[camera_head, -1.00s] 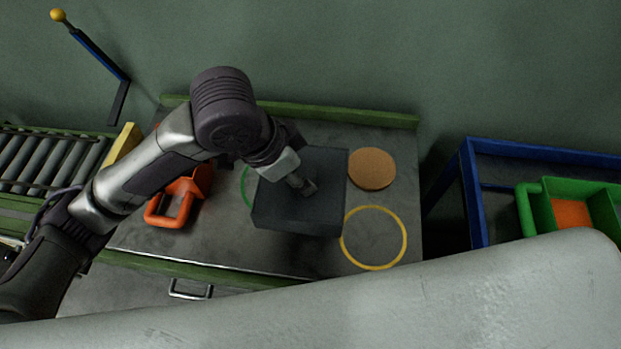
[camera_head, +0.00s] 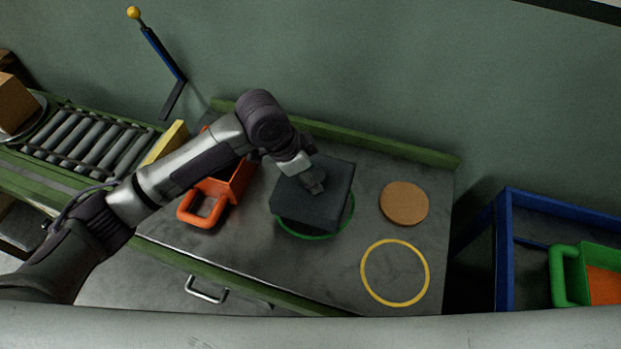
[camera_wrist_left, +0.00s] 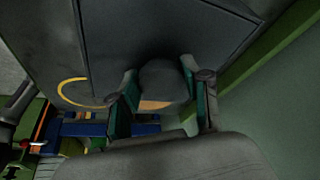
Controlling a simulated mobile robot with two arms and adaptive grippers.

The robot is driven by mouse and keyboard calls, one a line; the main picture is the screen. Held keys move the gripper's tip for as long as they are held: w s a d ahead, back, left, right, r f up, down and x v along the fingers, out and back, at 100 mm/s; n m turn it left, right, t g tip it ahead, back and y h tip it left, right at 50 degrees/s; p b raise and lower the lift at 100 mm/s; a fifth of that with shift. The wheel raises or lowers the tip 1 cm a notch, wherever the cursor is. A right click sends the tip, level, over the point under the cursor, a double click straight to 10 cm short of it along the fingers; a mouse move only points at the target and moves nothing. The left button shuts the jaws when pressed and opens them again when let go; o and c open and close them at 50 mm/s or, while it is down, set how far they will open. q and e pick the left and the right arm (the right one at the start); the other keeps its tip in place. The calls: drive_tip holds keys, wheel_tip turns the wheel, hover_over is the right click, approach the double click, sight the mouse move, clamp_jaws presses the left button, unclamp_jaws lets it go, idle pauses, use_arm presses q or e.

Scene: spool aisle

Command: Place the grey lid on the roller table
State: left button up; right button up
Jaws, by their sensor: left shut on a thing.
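The grey lid (camera_head: 322,206) is a dark, boxy cover with a knob on top, over the green ring (camera_head: 301,236) on the workbench. My left gripper (camera_head: 314,183) is shut on its knob from above; the wrist view shows the knob (camera_wrist_left: 163,82) between both fingers (camera_wrist_left: 160,92). I cannot tell how far the lid is above the bench. The roller table (camera_head: 92,145), with grey rollers in a green frame, is at the left in the head view. My right gripper is not in view.
An orange handled bin (camera_head: 238,185) stands between lid and rollers, beside a yellow block (camera_head: 165,143). A cardboard box (camera_head: 14,103) is at far left. A round tan disc (camera_head: 404,203) and yellow ring (camera_head: 364,272) lie right. A blue cart (camera_head: 503,245) holds a green bin (camera_head: 562,276).

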use_arm(q)
drive_tip(key=shift+f, duration=1.25)
drive_tip(key=shift+f, duration=0.15)
drive_tip(key=o, duration=1.2)
drive_tip(key=shift+c, duration=0.2)
drive_tip(key=v, duration=1.2)
drive_tip(key=shift+r, duration=0.2)
drive_tip(key=shift+s, duration=0.1)
